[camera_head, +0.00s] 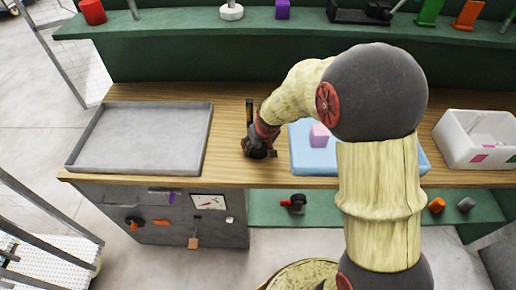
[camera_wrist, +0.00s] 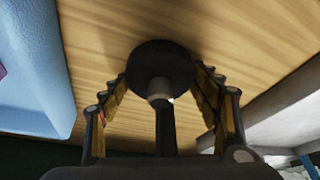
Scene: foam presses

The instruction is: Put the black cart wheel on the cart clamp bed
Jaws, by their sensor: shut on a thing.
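My gripper (camera_head: 259,150) is low over the wooden bench, between the grey tray and the light blue slab. In the wrist view my gripper (camera_wrist: 163,105) has its two fingers on either side of a black wheel (camera_wrist: 160,56) with a grey hub, and is shut on it. The wheel is close to the wood; I cannot tell whether it touches. In the head view it blends with my dark fingers. I cannot make out for certain which thing is the cart clamp bed.
A shallow, empty grey tray (camera_head: 208,135) lies on the left. A light blue slab (camera_head: 300,160) bears a pink block (camera_head: 319,135). A white bin (camera_head: 455,150) stands at the right. A dark upright piece (camera_head: 249,108) stands just behind my gripper. A green shelf (camera_head: 200,40) runs along the back.

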